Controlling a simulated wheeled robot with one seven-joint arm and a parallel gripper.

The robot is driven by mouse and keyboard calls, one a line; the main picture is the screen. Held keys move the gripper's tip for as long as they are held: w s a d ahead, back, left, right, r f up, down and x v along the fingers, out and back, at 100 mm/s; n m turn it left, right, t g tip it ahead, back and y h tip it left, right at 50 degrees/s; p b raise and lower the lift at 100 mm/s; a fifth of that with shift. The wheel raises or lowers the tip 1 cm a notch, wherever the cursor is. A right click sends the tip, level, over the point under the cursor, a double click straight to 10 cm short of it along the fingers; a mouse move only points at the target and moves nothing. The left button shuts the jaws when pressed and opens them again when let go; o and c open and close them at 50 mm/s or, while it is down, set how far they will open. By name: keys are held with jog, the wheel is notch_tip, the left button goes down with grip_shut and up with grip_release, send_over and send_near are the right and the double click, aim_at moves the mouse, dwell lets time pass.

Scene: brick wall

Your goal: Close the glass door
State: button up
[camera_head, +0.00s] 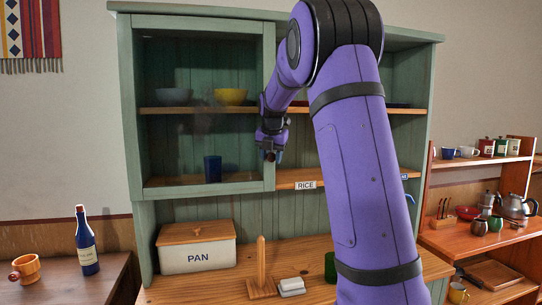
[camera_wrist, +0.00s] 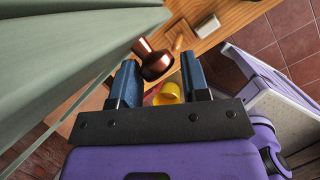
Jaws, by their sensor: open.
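The glass door (camera_head: 269,60) is a green-framed pane on the left half of the green cabinet. It stands in front of the left shelves, and its right upright is close to my gripper. My gripper (camera_head: 268,148) is beside that upright, in front of the middle of the cabinet. In the wrist view, my gripper (camera_wrist: 160,72) is open, its two fingers spread. My arm hides much of the cabinet's right half.
Bowls and a blue cup (camera_head: 212,168) show behind the glass. A bottle (camera_head: 86,241) stands left; a shelf unit (camera_head: 462,238) stands right.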

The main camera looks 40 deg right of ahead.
jog(key=shift+w+d+r, duration=0.1)
jog(key=shift+d+r, duration=0.35)
jog(key=shift+d, duration=0.15)
jog(key=a+v, duration=0.1)
jog(key=v, duration=0.9)
jog(key=shift+s+a, duration=0.15)
jog(key=shift+s, duration=0.05)
jog(key=shift+f, duration=0.1)
jog(key=s+a+f+m+t+y, duration=0.1)
jog(key=s+a+f+m, duration=0.1)
jog(key=s+a+m, duration=0.5)
jog(key=s+a+f+m+y, duration=0.1)
jog(key=s+a+f+m, duration=0.1)
jog(key=s+a+m, duration=0.5)
jog(key=s+a+f+m, duration=0.5)
jog(key=s, duration=0.3)
jog(key=s+a+f+m, duration=0.5)
jog(key=s+a, duration=0.1)
jog(key=s, duration=0.3)
jog(key=shift+s+a+f+t+y, duration=0.15)
jog(key=shift+a+f+t+y, duration=0.15)
jog(key=shift+y, duration=0.1)
